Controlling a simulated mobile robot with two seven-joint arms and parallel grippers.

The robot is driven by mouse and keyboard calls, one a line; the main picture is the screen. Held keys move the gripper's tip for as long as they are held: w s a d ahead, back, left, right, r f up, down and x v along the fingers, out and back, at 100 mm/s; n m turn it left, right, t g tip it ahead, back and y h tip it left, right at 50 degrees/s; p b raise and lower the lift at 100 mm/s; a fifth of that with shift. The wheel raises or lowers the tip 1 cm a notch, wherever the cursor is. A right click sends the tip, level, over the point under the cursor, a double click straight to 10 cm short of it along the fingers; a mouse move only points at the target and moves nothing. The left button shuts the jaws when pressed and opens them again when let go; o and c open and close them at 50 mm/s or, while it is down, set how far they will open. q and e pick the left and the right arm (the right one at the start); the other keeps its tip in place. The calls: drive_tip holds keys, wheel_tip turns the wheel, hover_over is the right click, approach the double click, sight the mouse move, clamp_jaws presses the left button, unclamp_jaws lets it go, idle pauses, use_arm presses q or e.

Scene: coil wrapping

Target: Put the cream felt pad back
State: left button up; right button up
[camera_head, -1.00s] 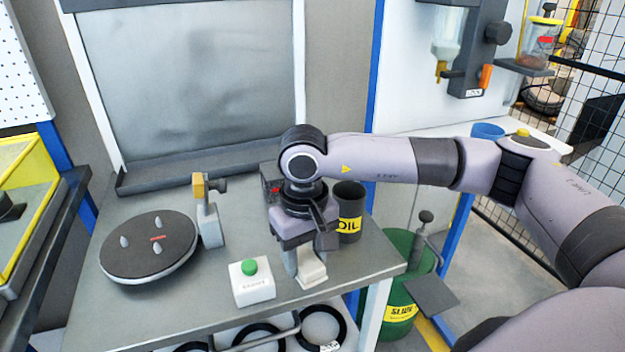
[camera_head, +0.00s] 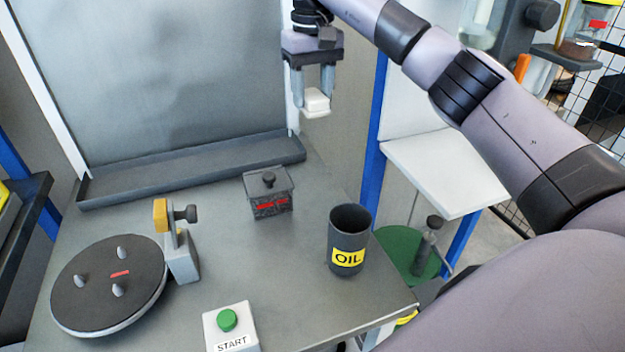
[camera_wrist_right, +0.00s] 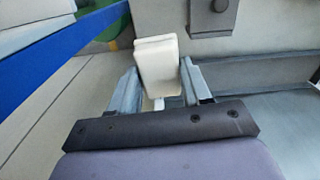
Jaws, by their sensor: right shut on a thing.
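The cream felt pad (camera_head: 317,101) is a small pale block held between the fingers of my right gripper (camera_head: 313,96). The gripper is shut on it and hangs well above the table, in front of the grey panel's right edge. In the right wrist view the pad (camera_wrist_right: 157,62) sticks out past the fingertips (camera_wrist_right: 160,85). My left gripper is not in view.
On the grey table (camera_head: 225,240) stand a dark lidded box (camera_head: 268,197) with a red mark, an open OIL cup (camera_head: 349,240), a START button box (camera_head: 230,328), a yellow-topped post (camera_head: 181,255) and a round turntable (camera_head: 108,288). A dark ledge (camera_head: 200,168) runs along the back.

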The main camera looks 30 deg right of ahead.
wheel_tip(320, 180, down, 20)
drive_tip(key=shift+r+p, duration=0.15)
drive_tip(key=shift+p, duration=0.35)
drive_tip(key=o, duration=1.1)
wheel_tip(320, 180, up, 12)
drive_tip(key=shift+s+b, duration=0.1)
drive_tip(key=shift+b, duration=0.6)
drive_tip(key=shift+a, duration=0.1)
